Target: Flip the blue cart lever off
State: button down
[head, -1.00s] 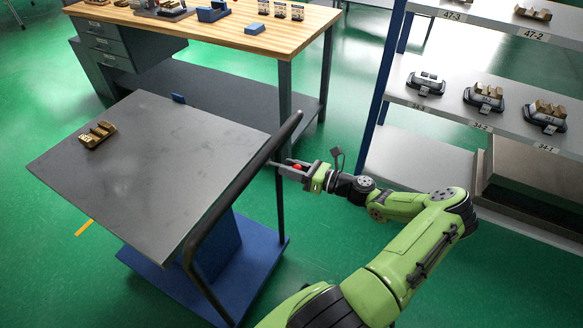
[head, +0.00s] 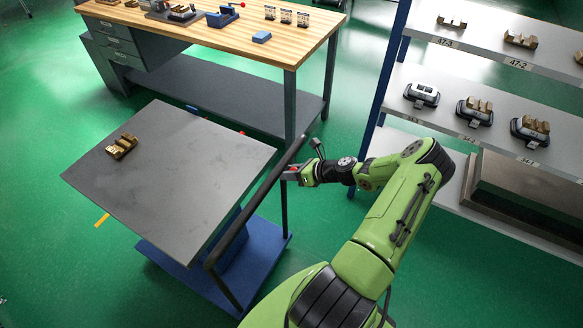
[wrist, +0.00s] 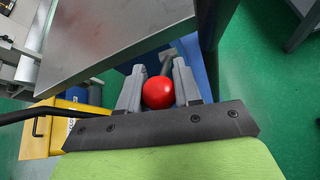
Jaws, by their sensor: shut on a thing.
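The cart has a grey top (head: 170,185), a blue base (head: 190,275) and a black push handle (head: 245,215) along its right side. In the wrist view a red ball knob (wrist: 158,93) sits between the two grey fingers of my gripper (wrist: 157,88), which is shut on it. A dark stem with a squared end shows just beyond the knob. In the head view my gripper (head: 291,173) is beside the cart's handle, with a little red showing at it. The lever's pivot is hidden, so its angle cannot be told.
A brass-coloured block (head: 122,146) lies on the cart top. A wooden-topped bench (head: 230,38) stands behind. A grey shelf unit (head: 450,95) with several brass and black parts stands right of my arm. Green floor is open left of the cart.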

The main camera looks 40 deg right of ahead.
jog(key=shift+w+r, duration=0.1)
jog(key=shift+r, duration=0.05)
jog(key=c, duration=0.8)
grip_release()
